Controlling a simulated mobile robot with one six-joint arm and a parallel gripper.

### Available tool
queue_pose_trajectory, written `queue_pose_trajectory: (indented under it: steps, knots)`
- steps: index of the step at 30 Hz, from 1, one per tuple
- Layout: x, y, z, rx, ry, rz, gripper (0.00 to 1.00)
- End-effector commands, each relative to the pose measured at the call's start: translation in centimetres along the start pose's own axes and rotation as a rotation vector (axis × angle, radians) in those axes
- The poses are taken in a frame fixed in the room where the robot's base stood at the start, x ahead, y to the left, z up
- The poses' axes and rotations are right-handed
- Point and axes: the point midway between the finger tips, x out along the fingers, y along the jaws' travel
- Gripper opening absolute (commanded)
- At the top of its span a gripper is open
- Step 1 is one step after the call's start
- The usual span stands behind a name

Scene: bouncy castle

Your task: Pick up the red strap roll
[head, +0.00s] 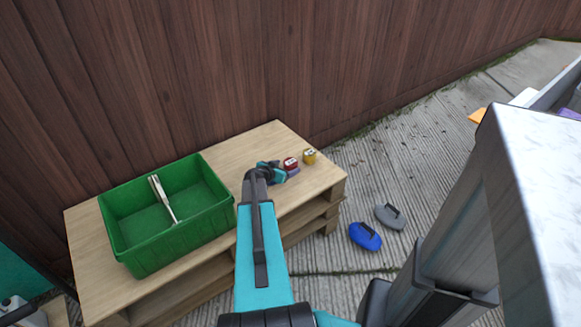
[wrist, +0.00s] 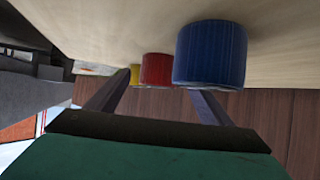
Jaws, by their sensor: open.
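The red strap roll (head: 290,162) stands on the wooden pallet table (head: 268,140) near its right end, just left of a yellow roll (head: 309,156). My gripper (head: 280,172) is close beside the red roll on its left. In the wrist view, the red strap roll (wrist: 156,70) lies ahead, between the lines of the two fingers, and my gripper (wrist: 160,90) is open with nothing between its fingers. A larger-looking blue roll (wrist: 210,55) is nearer, by the right finger. The yellow roll (wrist: 135,74) is partly hidden behind the red one.
A green crate (head: 170,244) with a pale-handled tool (head: 162,198) in it stands on the table's left part. A wooden fence (head: 230,60) rises behind the table. A blue object (head: 365,237) and a grey one (head: 390,217) lie on the concrete to the right.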

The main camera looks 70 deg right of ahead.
Motion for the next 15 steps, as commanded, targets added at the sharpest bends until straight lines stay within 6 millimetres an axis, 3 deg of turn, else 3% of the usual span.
queue_pose_trajectory:
  steps: [15]
  knots:
    - [4.3, 0.0, -0.2, -0.001, 0.0, -0.001, 0.74]
